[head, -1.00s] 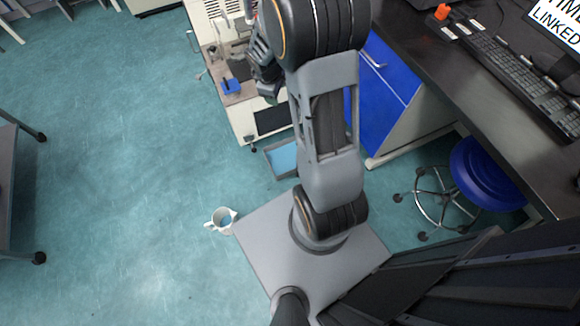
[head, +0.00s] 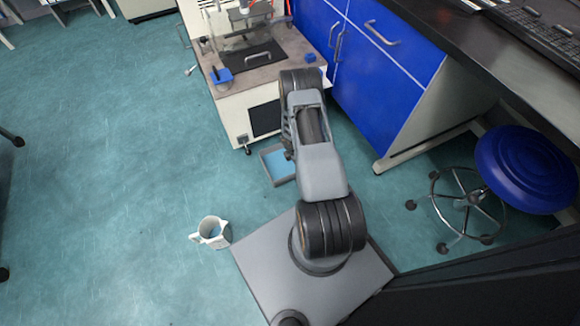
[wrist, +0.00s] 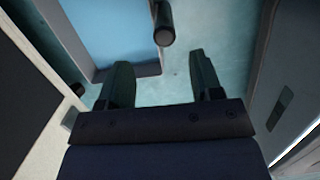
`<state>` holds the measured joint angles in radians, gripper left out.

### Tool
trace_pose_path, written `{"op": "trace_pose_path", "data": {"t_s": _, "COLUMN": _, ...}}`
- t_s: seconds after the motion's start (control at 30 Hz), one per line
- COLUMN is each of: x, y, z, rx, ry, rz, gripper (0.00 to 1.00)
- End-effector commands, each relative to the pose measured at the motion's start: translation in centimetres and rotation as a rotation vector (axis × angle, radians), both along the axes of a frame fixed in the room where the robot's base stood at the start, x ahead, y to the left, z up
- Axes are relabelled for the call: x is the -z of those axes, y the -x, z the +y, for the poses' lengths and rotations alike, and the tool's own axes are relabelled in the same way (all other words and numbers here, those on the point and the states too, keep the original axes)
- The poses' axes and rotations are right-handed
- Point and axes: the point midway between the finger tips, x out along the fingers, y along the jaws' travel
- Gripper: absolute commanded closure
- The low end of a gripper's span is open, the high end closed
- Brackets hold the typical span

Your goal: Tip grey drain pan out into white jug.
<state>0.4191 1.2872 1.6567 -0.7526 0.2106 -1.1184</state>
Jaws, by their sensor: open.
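The grey drain pan (head: 266,168) lies on the floor at the foot of the white machine, with blue liquid in it. In the wrist view the blue liquid (wrist: 115,28) and the pan's wall show just beyond my fingers. My gripper (wrist: 163,80) is open and empty, with its two dark fingers apart, above and short of the pan. A dark rod with a round end (wrist: 165,25) stands at the pan's edge; I cannot tell whether it is the pan's handle. The white jug (head: 212,233) stands upright on the floor left of my base, blue inside. My arm hides the pan's right part.
The white machine (head: 235,118) with its bench top stands behind the pan. Blue cabinets (head: 375,75) are to its right, and a blue stool (head: 525,165) stands at the right. The floor (head: 110,190) on the left is clear.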

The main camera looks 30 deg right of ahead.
Motion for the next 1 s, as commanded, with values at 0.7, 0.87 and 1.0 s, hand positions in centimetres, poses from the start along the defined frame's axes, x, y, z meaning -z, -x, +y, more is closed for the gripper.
{"op": "trace_pose_path", "data": {"t_s": 0.7, "x": 6.8, "y": 0.6, "z": -0.9, "rx": 0.003, "ry": 0.000, "rz": 0.002, "gripper": 0.41}}
{"op": "trace_pose_path", "data": {"t_s": 0.87, "x": 8.7, "y": 0.7, "z": -1.1, "rx": 0.003, "ry": 0.000, "rz": 0.001, "gripper": 0.41}}
{"op": "trace_pose_path", "data": {"t_s": 1.0, "x": 9.0, "y": 0.7, "z": -1.2, "rx": 0.002, "ry": 0.000, "rz": 0.000, "gripper": 0.41}}
